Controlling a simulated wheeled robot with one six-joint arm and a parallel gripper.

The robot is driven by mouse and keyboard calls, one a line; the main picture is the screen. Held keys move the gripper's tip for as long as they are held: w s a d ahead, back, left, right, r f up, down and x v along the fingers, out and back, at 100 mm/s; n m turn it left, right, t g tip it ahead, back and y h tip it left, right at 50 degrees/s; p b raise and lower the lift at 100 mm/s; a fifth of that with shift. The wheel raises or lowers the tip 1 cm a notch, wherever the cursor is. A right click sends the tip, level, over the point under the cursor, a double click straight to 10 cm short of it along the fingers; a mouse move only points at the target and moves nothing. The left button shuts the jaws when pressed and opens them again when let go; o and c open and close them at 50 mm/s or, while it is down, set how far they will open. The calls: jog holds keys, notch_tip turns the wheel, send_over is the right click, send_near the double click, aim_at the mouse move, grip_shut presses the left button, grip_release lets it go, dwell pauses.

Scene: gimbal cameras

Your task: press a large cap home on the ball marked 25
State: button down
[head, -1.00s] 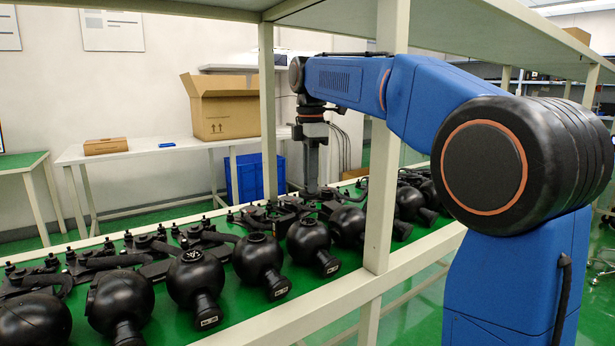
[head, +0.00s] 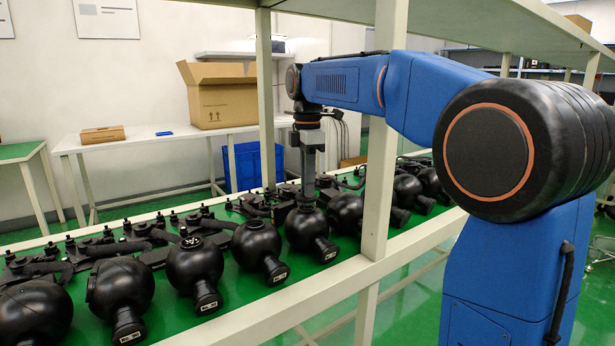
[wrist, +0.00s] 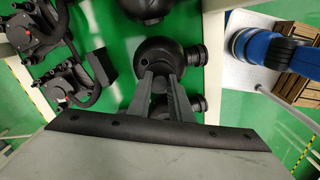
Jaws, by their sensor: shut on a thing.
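Black balls with short necks stand in a row on the green bench. My gripper (head: 308,203) points straight down, its tips at the top of one ball (head: 306,232) in the head view. In the wrist view the fingers (wrist: 161,74) reach onto that ball (wrist: 150,49), whose neck (wrist: 195,57) points right. The jaws are shut on a dark thing, taken as the large cap; its outline is lost against the black ball, so I cannot tell how it sits. The neck labels are too small to read, so I cannot tell which ball is marked 25.
A ball with white marks on top (head: 195,265) stands further left. Black gimbal assemblies (head: 90,250) lie behind the row. A cream shelf post (head: 383,130) rises in front of the bench, with a shelf overhead. A cardboard box (head: 222,98) stands on the back table.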

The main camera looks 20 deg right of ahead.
jog(key=shift+f, duration=0.55)
jog(key=shift+f, duration=0.75)
dwell(1.2)
jog(key=c, duration=1.5)
grip_release()
jog(key=shift+c, duration=0.2)
notch_tip(320, 180, up, 17)
jog(key=shift+r, duration=0.15)
